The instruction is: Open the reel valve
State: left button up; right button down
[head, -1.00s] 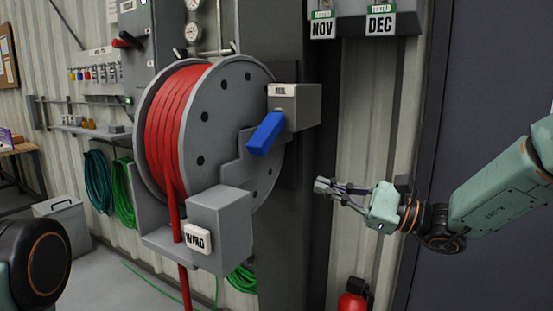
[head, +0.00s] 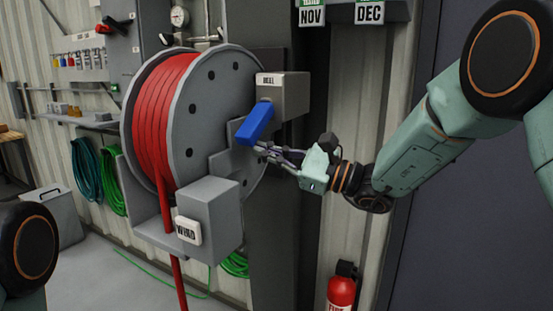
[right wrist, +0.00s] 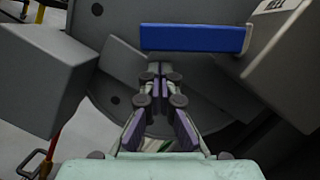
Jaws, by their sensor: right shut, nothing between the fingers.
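The reel valve is a grey box (head: 289,94) labelled REEL with a blue lever handle (head: 256,123) that slants down to the left from it. It sits at the right side of the hose reel (head: 222,118). My right gripper (head: 262,150) is shut and empty, with its fingertips just below the lower end of the blue handle. In the right wrist view the blue handle (right wrist: 192,39) lies across the picture ahead of the closed fingertips (right wrist: 159,72), with a gap visible. My left gripper is not in view.
A grey box with a WIND button (head: 189,229) juts out below the reel, left of my right gripper. Red hose (head: 164,125) is wound on the drum. A fire extinguisher (head: 341,290) stands low at right. Grey wall strips lie behind the arm.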

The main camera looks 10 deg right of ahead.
jog(key=shift+s+a+r, duration=0.15)
jog(key=shift+s+r, duration=0.2)
jog(key=shift+r, duration=0.05)
jog(key=shift+w+f, duration=0.1)
jog(key=shift+w, duration=0.15)
